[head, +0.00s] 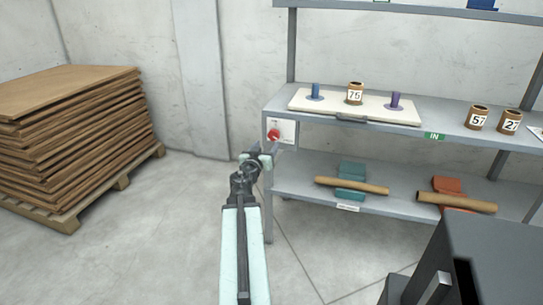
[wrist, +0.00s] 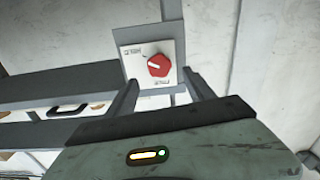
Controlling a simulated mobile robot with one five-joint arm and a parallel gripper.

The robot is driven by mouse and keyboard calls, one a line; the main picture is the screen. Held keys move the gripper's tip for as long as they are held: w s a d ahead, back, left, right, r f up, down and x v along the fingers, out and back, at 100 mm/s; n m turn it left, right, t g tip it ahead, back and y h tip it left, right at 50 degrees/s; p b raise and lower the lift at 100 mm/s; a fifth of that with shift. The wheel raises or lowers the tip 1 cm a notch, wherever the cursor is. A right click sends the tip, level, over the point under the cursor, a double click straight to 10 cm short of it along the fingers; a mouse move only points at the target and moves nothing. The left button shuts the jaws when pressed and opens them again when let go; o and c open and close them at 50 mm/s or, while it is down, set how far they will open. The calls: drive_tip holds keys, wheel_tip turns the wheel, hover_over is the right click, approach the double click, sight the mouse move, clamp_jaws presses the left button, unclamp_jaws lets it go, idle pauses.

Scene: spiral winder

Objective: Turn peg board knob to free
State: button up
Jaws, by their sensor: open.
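The red knob (head: 273,135) sits on a white plate (head: 289,127) at the left front end of the grey shelf. In the wrist view the knob (wrist: 158,65) shows a white pointer mark on its face. The peg board (head: 322,107) is a cream board on the upper shelf, with a blue peg, a purple peg and a tube marked 75. My gripper (head: 256,157) is open and empty, short of the knob. In the wrist view its fingers (wrist: 162,92) stand apart below the knob, which appears between and beyond them.
The lower shelf (head: 300,187) holds brown rolls on teal and orange supports. A pallet of brown sheets (head: 75,130) stands left. The floor between pallet and shelf is clear. A dark box (head: 490,250) is front right.

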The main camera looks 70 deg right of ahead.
sight(273, 136)
drive_tip(key=d, duration=0.8)
drive_tip(key=shift+w, duration=0.15)
drive_tip(key=c, duration=1.3)
drive_tip(key=shift+a, duration=0.2)
clamp_jaws()
drive_tip(key=shift+d+r, duration=0.1)
